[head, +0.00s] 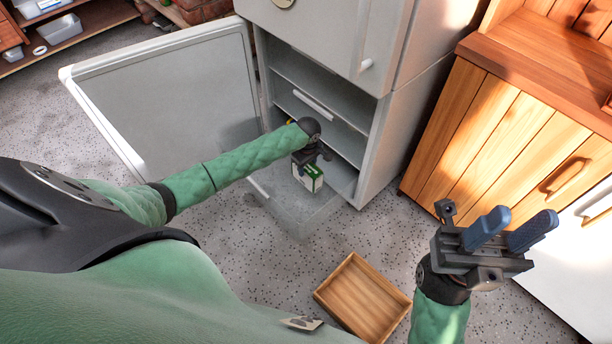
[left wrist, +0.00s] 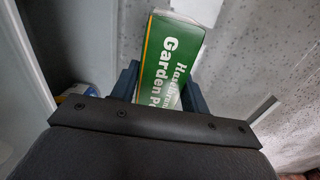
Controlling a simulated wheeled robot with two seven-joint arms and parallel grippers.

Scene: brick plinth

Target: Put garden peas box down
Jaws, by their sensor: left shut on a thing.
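The garden peas box (head: 309,178) is green and white. In the left wrist view the box (left wrist: 166,62) shows its green face with white lettering. My left gripper (head: 305,160) is shut on the box, with one dark blue finger on each side of it in the left wrist view (left wrist: 162,85). The box is over the pulled-out lower drawer (head: 310,218) of the open cabinet (head: 375,150). I cannot tell whether the box touches the drawer's floor. My right gripper (head: 512,230) is open and empty at the right, its two blue fingers apart.
The cabinet's door (head: 165,95) stands wide open to the left. A shallow wooden tray (head: 362,298) lies on the speckled floor in front. A wooden cupboard (head: 500,130) stands at the right. A yellow item (left wrist: 75,91) is partly visible beside the gripper in the left wrist view.

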